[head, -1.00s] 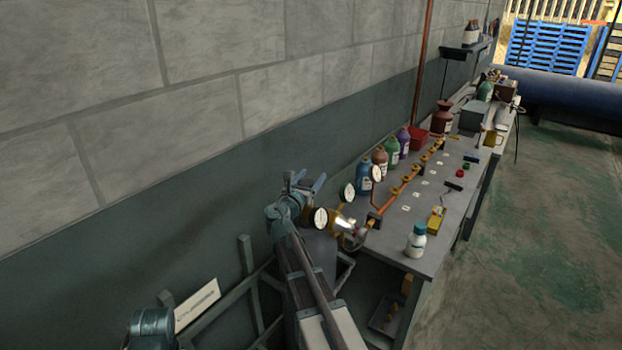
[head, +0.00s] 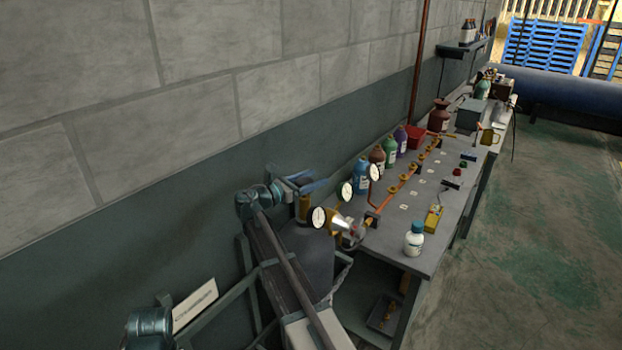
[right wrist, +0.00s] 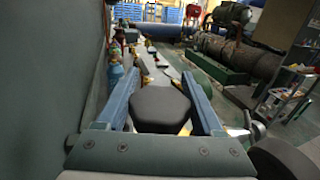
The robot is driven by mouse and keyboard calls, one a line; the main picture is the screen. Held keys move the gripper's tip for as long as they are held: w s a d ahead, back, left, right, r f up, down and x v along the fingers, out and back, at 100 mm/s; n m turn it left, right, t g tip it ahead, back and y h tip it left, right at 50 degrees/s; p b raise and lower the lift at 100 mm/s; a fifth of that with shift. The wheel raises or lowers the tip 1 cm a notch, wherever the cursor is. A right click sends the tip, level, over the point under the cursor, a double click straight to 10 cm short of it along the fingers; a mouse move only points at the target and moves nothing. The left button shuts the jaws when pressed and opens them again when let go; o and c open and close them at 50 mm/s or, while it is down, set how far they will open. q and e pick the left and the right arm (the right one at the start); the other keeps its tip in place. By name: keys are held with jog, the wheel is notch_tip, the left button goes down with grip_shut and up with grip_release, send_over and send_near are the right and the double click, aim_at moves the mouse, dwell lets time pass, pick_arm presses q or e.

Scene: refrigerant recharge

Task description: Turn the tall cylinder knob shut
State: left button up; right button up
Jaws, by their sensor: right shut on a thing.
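The tall grey cylinder (head: 307,262) stands at the left end of the bench, with a brass valve (head: 303,208) on top. My right gripper (head: 303,183) is at the top of this valve, its blue fingers lying about level. In the right wrist view, a dark rounded knob (right wrist: 161,108) sits between the two blue fingers, which are shut on it. The gripper partly hides the knob in the head view. My left gripper is not in view.
Gauges (head: 319,217) and a brass fitting stand right beside the valve. The grey bench (head: 400,235) holds several bottles, a copper manifold (head: 402,188) and a white bottle (head: 414,239). The wall (head: 200,215) is close behind the cylinder. The floor at right is clear.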

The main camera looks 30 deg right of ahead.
jog(key=shift+s+m+g+y, duration=0.25)
jog(key=shift+m+g, duration=0.85)
jog(key=shift+g, duration=0.6)
jog(key=shift+s+m+g+y, duration=0.15)
jog(key=shift+s+m+g, duration=0.1)
jog(key=shift+m+g, duration=1.15)
jog(key=shift+s+g, duration=0.1)
jog(key=shift+g, duration=0.5)
jog(key=o, duration=1.4)
jog(key=shift+r, duration=0.1)
notch_tip(320, 180, up, 4)
jog(key=p, duration=0.5)
jog(key=s+a, duration=0.3)
jog(key=s, duration=0.1)
jog(key=s+a, duration=0.3)
jog(key=s, duration=0.2)
jog(key=s+a, duration=0.3)
jog(key=s, duration=0.1)
jog(key=shift+s+r, duration=0.2)
jog(key=shift+r, duration=0.15)
